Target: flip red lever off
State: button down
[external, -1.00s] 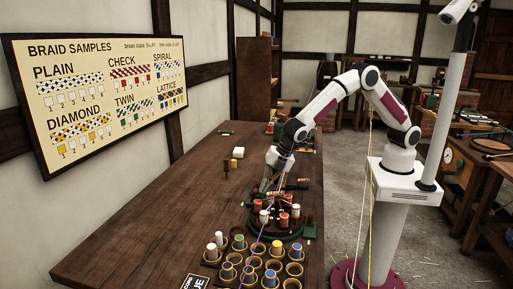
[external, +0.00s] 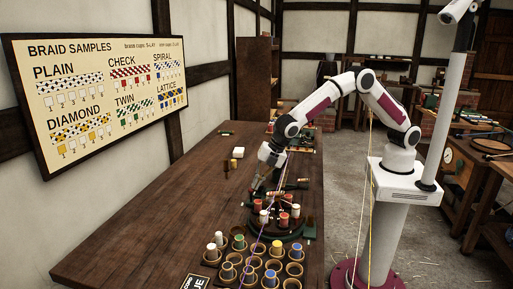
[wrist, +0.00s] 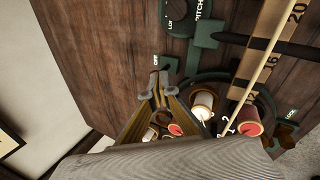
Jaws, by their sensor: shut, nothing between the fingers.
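My gripper (external: 257,187) is over the table beside the round braiding stand (external: 292,235). In the wrist view, my gripper (wrist: 159,80) is shut and empty, with its fingertips close together. A white OFF label (wrist: 165,65) on a green fitting shows just beyond the fingertips. I cannot make out a red lever for certain in either view; it may be hidden by the fingers. Red-topped bobbins stand on the stand, one beside the fingers (wrist: 175,129) and another to the right (wrist: 248,122).
A white bobbin (wrist: 203,103) stands close to the right of the fingers. A dial marked PITCH (wrist: 175,10) and a numbered wooden scale (wrist: 265,50) lie beyond. Several bobbin cups fill the near table end. The left of the wooden table (external: 150,240) is clear.

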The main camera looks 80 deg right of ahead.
jog(key=shift+w+r, duration=0.1)
jog(key=shift+w, duration=1.3)
jog(key=shift+w+r, duration=0.1)
notch_tip(320, 180, up, 10)
jog(key=w, duration=0.2)
jog(key=shift+d+f, duration=0.25)
jog(key=shift+d, duration=0.15)
jog(key=shift+w+m, duration=0.1)
jog(key=shift+m, duration=0.2)
